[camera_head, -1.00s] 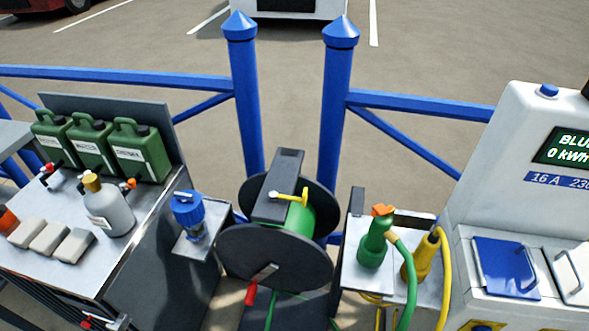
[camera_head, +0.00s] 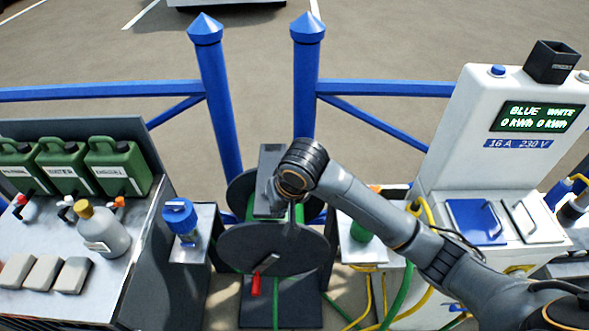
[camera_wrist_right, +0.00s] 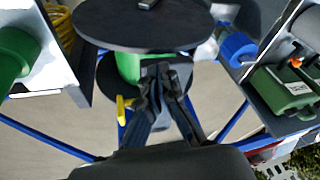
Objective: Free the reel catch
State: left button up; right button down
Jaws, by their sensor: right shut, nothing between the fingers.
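The hose reel (camera_head: 272,246) stands in the middle, with dark discs, a green drum and a dark bracket (camera_head: 270,160) across its top. Its yellow catch is hidden behind my right arm in the head view. In the right wrist view the yellow catch (camera_wrist_right: 123,106) shows just left of my fingers, apart from them as far as I can see. My right gripper (camera_wrist_right: 163,72) is shut and empty over the reel's top; in the head view the gripper (camera_head: 276,197) is largely covered by its own wrist. My left gripper is not in view.
A blue capped fitting (camera_head: 181,218) stands left of the reel, beside a bench with green canisters (camera_head: 118,165). A green nozzle (camera_head: 361,231) and a white power pedestal (camera_head: 456,130) are on the right. Blue posts (camera_head: 304,80) rise behind the reel. A red crank handle (camera_head: 255,284) hangs in front.

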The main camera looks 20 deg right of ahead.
jog(key=w+d+r+m+h, duration=0.2)
jog(key=w+d+r+m, duration=0.2)
jog(key=w+d+r, duration=0.3)
notch_tip(320, 180, up, 4)
jog(key=shift+w+d+r+h, duration=0.1)
jog(key=shift+w+d+h, duration=0.3)
jog(key=shift+w, duration=0.55)
jog(key=shift+a, duration=0.1)
notch_tip(320, 180, down, 10)
jog(key=p, duration=0.4)
jog(key=shift+s+r, duration=0.25)
jog(key=shift+s, duration=0.15)
